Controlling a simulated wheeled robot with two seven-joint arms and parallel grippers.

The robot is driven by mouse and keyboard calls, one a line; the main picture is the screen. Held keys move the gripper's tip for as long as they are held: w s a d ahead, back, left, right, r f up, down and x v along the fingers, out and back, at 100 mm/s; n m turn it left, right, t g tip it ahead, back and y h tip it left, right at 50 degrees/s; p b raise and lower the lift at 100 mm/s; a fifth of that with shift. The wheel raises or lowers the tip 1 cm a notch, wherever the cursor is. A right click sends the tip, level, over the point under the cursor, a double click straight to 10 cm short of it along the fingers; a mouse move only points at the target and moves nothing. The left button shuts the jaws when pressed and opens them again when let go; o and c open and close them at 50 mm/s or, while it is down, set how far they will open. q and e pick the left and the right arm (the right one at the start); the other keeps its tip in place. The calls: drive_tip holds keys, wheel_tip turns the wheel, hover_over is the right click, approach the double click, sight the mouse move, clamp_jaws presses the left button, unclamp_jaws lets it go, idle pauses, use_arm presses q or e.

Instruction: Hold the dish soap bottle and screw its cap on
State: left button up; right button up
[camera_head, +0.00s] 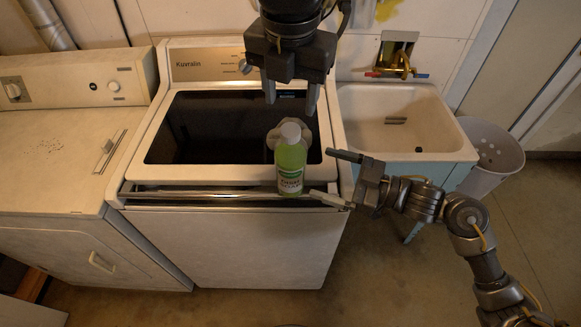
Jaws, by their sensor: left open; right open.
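The dish soap bottle (290,168) is green with a white label and looks upright at the front edge of the washer. A white cap (291,131) shows at its top; I cannot tell whether it is screwed down. My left gripper (291,102) points down above the cap, open, with its fingertips apart from it. My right gripper (321,173) is open to the right of the bottle, its fingers pointing left towards it. A gap shows between the upper finger and the bottle; the lower fingertip is close to the bottle's base.
The open-topped washer (230,245) stands under the bottle, with a dark tub opening behind it. A second white machine (60,170) is on the left. A sink (440,147) with a brass tap (398,68) and a pale bin (492,155) are on the right.

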sight(284, 160)
use_arm(q)
drive_tip(key=shift+w+f, duration=0.25)
drive_tip(key=shift+w, duration=0.25)
drive_tip(key=shift+s+r, duration=0.15)
drive_tip(key=shift+s, duration=0.2)
drive_tip(key=shift+w, duration=0.15)
use_arm(e)
drive_tip(key=x, duration=1.1)
drive_tip(key=shift+w+d+f, duration=0.1)
drive_tip(key=shift+w, duration=0.1)
drive_tip(key=shift+c, duration=0.3)
